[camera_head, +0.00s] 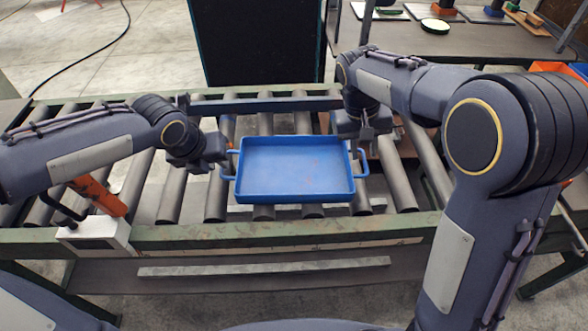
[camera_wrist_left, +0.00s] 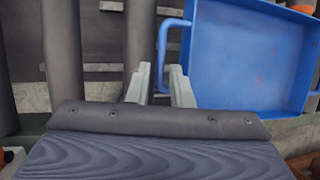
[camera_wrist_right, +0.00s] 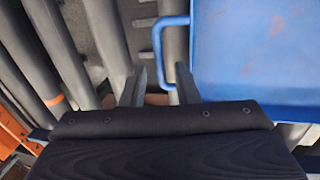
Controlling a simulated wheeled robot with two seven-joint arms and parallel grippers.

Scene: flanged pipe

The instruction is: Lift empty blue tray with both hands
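The empty blue tray (camera_head: 295,168) sits on the roller conveyor, with a loop handle on its left and right sides. My left gripper (camera_head: 226,160) is at the tray's left handle (camera_head: 229,165). In the left wrist view its two fingers (camera_wrist_left: 160,82) are apart, with the handle bar (camera_wrist_left: 162,50) showing between them. My right gripper (camera_head: 362,143) is over the tray's right handle (camera_head: 361,166). In the right wrist view its fingers (camera_wrist_right: 159,84) are apart, and the handle bar (camera_wrist_right: 158,50) appears between them. I cannot tell whether either finger touches a handle.
The roller conveyor (camera_head: 160,190) has green side rails (camera_head: 200,236). An orange-handled device (camera_head: 97,195) stands at its left front. A table (camera_head: 450,40) with several items is behind to the right. A dark panel (camera_head: 258,40) stands behind the conveyor.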

